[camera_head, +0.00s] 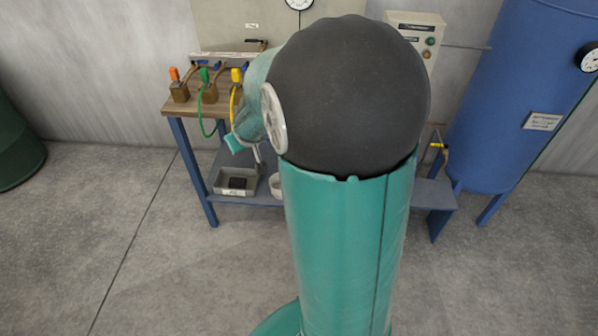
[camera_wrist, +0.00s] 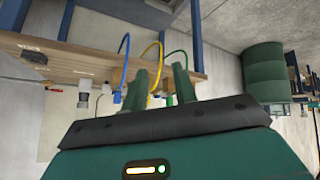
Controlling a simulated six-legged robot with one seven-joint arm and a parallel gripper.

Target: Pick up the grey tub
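A grey tub (camera_head: 236,181) with something dark inside sits on the left of the workbench's lower shelf in the head view. A second pale container (camera_head: 276,186) stands to its right, mostly hidden behind my arm, so its colour and shape are hard to judge. My gripper is partly hidden by my arm in the head view, above the shelf near the hoses. In the wrist view my gripper (camera_wrist: 163,76) shows two green fingers apart with nothing held between them. I cannot make out the tub in the wrist view.
The workbench (camera_head: 181,104) carries fittings with orange, green and yellow tops and hanging hoses, close to my gripper. Its blue legs flank the shelf. A blue tank (camera_head: 520,90) stands right, a green drum (camera_head: 15,145) left. The floor in front is clear.

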